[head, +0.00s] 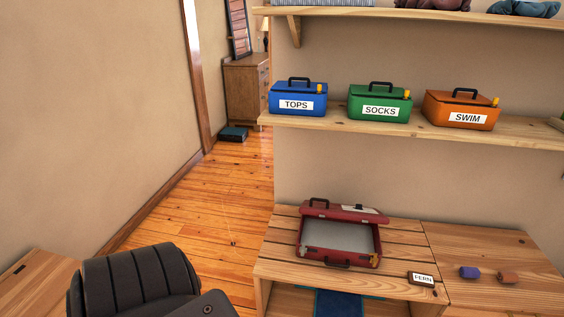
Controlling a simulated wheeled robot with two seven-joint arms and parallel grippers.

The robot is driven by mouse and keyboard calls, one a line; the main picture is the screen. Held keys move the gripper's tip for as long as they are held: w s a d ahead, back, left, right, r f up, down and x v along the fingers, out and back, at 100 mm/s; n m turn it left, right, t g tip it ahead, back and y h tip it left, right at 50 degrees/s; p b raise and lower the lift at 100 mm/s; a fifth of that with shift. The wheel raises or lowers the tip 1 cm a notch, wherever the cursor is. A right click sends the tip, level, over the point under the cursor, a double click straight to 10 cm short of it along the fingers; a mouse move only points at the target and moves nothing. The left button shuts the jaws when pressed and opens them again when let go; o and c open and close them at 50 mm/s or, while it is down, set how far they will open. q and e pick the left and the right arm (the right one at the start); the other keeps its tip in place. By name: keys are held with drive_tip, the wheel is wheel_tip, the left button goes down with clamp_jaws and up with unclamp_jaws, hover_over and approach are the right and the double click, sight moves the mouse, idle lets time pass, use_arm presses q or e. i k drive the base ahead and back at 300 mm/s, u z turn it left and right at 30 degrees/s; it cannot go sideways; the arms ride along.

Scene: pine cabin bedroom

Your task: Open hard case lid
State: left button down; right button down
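A dark red hard case (302,239) lies on the slatted wooden bench (281,270) in the head view. Its lid (325,210) is raised at the back edge, with a dark handle and a white label on it. The grey inside (338,236) shows and looks empty. A dark handle (338,264) is on the near front side. Neither of my grippers is in view.
A FERN tag (422,279), a purple block (469,272) and a brown block (507,277) lie right of the case. A shelf (405,129) above holds the blue TOPS (297,98), green SOCKS (379,103) and orange SWIM (461,109) boxes. Open floor (205,205) lies left.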

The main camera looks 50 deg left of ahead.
sight(320, 207)
drive_tip(key=u, duration=0.9)
drive_tip(key=i, duration=0.15)
